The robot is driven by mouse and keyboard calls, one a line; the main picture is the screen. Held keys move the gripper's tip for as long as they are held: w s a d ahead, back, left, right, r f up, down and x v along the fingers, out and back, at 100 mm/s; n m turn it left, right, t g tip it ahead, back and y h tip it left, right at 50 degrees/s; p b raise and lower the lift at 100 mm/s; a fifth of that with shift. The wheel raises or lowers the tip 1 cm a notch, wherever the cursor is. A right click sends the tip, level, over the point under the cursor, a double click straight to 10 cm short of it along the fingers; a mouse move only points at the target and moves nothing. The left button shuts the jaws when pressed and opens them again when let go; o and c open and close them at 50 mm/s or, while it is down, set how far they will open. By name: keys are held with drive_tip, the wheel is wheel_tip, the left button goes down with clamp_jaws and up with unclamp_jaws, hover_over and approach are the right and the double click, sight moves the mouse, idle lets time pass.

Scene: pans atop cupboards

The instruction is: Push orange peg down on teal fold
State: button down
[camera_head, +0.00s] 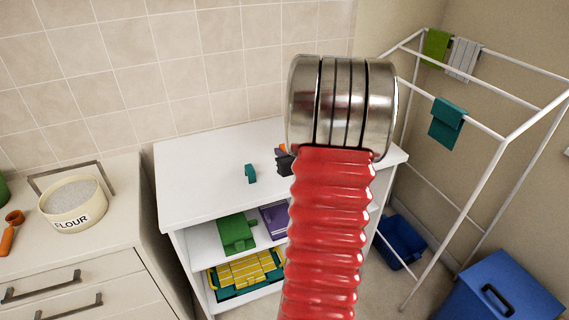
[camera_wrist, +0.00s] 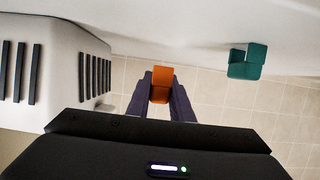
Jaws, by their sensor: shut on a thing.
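The orange peg (camera_wrist: 161,88) is between the dark purple fingers of my gripper (camera_wrist: 161,77) in the wrist view. My gripper is shut on it. In the head view only a sliver of orange shows above the dark gripper (camera_head: 285,162), beside my red arm, which hides most of both. The teal fold (camera_head: 446,120) is a cloth hung over the front rail of the white drying rack (camera_head: 480,125), on the right and well apart from my gripper. The wrist view does not show the fold.
A teal peg (camera_head: 251,174) stands on the white cupboard top (camera_head: 200,175); it also shows in the wrist view (camera_wrist: 247,62). Green (camera_head: 436,47) and striped (camera_head: 463,58) cloths hang on the rack's back rail. Blue bins stand below. A flour tin (camera_head: 72,204) sits left.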

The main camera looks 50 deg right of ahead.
drive_tip(key=shift+f, duration=2.15)
drive_tip(key=shift+f, duration=0.15)
drive_tip(key=c, duration=1.6)
unclamp_jaws()
drive_tip(key=shift+s, duration=0.1)
drive_tip(key=v, duration=1.3)
drive_tip(key=shift+s+a+f, duration=0.1)
drive_tip(key=shift+s+a, duration=0.15)
